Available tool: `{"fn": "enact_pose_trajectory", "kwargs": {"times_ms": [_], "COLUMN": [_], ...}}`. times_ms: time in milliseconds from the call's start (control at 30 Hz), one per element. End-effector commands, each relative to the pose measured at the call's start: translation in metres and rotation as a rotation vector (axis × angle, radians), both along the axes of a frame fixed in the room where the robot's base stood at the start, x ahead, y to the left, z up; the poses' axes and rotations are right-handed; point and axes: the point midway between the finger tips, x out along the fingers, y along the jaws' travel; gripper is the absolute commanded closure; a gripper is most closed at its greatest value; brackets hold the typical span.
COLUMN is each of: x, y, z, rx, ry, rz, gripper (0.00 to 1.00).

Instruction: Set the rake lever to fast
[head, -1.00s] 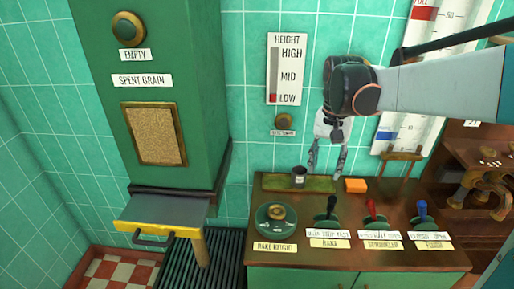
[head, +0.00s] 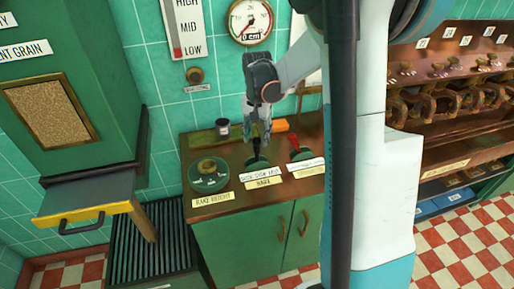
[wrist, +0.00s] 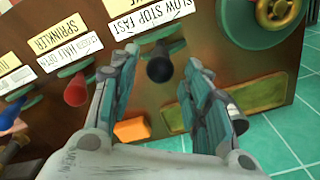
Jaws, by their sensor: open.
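The rake lever has a black knob, which shows in the wrist view (wrist: 160,69). It stands on a green base behind a white plate reading SLOW STOP FAST (wrist: 168,14). In the head view, the lever's green base (head: 256,166) is on the wooden counter, with the lever mostly hidden by my gripper. My gripper (head: 259,141) points down over it, fingers spread. In the wrist view the knob lies between the two open fingers (wrist: 157,74), with a gap on each side. The knob looks near the middle of its plate, but I cannot tell the exact setting.
The red sprinkler lever (head: 295,146) stands close on the right. The rake height dial (head: 208,172) is on the left. A blue-knobbed lever (wrist: 11,115) shows in the wrist view.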

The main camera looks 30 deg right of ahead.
Motion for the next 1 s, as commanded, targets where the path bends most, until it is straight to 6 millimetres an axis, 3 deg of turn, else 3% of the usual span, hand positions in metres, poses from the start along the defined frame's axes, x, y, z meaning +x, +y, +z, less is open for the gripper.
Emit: {"fn": "enact_pose_trajectory", "kwargs": {"times_ms": [100, 300, 667, 700, 900, 1000], "x": [0.0, 0.0, 0.0, 0.0, 0.0, 0.0], "y": [0.0, 0.0, 0.0, 0.0, 0.0, 0.0], "z": [-0.023, -0.042, -0.047, -0.047, -0.047, -0.047], "rx": [0.0, 0.0, 0.0, 0.0, 0.0, 0.0], "ry": [0.0, 0.0, 0.0, 0.0, 0.0, 0.0], "rz": [0.0, 0.001, 0.001, 0.001, 0.001, 0.0], "gripper": [0.56, 0.56, 0.56, 0.59, 1.0, 1.0]}}
